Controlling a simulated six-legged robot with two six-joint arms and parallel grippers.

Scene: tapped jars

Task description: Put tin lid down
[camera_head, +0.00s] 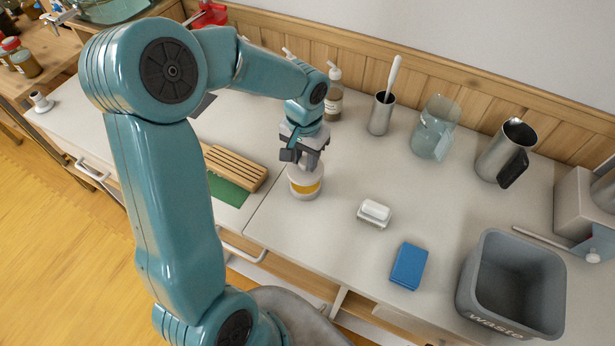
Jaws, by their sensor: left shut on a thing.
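A small pale tin (304,187) with a yellow band stands upright on the light worktop, near the middle of the view. My left gripper (306,163) points down directly over it, with its fingers shut at the tin's top. The tin lid is mostly hidden under the fingers. I cannot tell whether the lid is seated on the tin or held just above it. My right gripper is not in view.
A slatted wooden board (236,167) lies left of the tin. A pump bottle (334,103), steel cup (380,118), glass jug (430,140) and metal pitcher (497,155) stand behind.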

